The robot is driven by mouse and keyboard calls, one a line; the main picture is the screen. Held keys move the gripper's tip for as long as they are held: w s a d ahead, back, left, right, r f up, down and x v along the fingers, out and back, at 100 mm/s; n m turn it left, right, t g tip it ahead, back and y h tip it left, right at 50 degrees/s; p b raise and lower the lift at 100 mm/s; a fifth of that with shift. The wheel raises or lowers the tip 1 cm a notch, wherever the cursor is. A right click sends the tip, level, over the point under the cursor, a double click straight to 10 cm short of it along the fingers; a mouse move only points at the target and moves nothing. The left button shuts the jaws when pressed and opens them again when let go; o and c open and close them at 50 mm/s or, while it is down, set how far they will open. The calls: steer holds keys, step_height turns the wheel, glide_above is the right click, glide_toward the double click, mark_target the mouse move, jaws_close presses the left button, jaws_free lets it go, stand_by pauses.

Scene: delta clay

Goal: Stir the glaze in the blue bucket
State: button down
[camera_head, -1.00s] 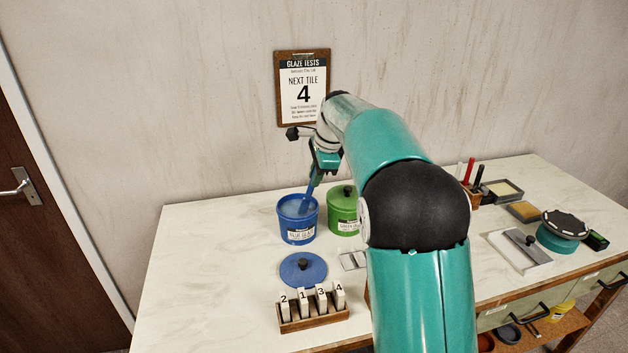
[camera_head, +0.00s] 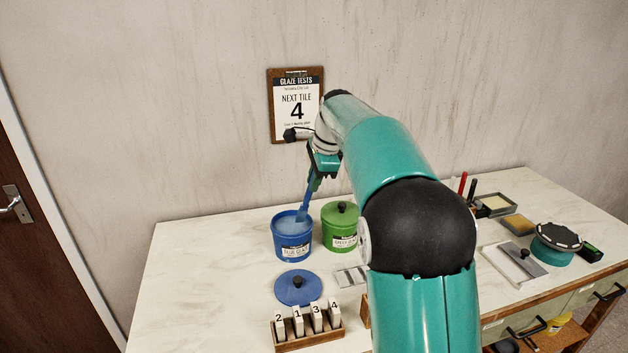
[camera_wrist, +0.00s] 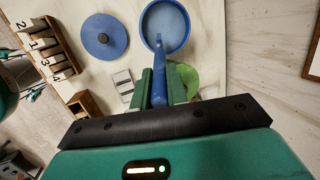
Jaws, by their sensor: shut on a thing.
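The blue bucket (camera_head: 291,241) stands open on the worktop, with pale blue glaze (camera_head: 289,224) inside; the wrist view shows its round mouth (camera_wrist: 165,25). My gripper (camera_head: 318,178) is above the bucket, shut on the handle of a blue stirring tool (camera_head: 304,207). The tool slants down, and its lower end reaches into the bucket at the right side of the mouth. How deep its tip sits in the glaze cannot be told. In the wrist view the tool (camera_wrist: 159,65) runs from between the fingers (camera_wrist: 160,85) toward the bucket. The blue lid (camera_head: 299,287) lies flat on the worktop in front of the bucket.
A lidded green bucket (camera_head: 340,228) stands close to the right of the blue one. A wooden rack (camera_head: 308,334) of numbered tiles is at the front. A clipboard (camera_head: 296,105) reading "Next tile 4" hangs on the wall. The worktop left of the bucket is clear.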

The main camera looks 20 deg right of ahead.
steer(key=shift+r, duration=0.15)
stand_by(0.4)
steer(key=shift+r, duration=1.9)
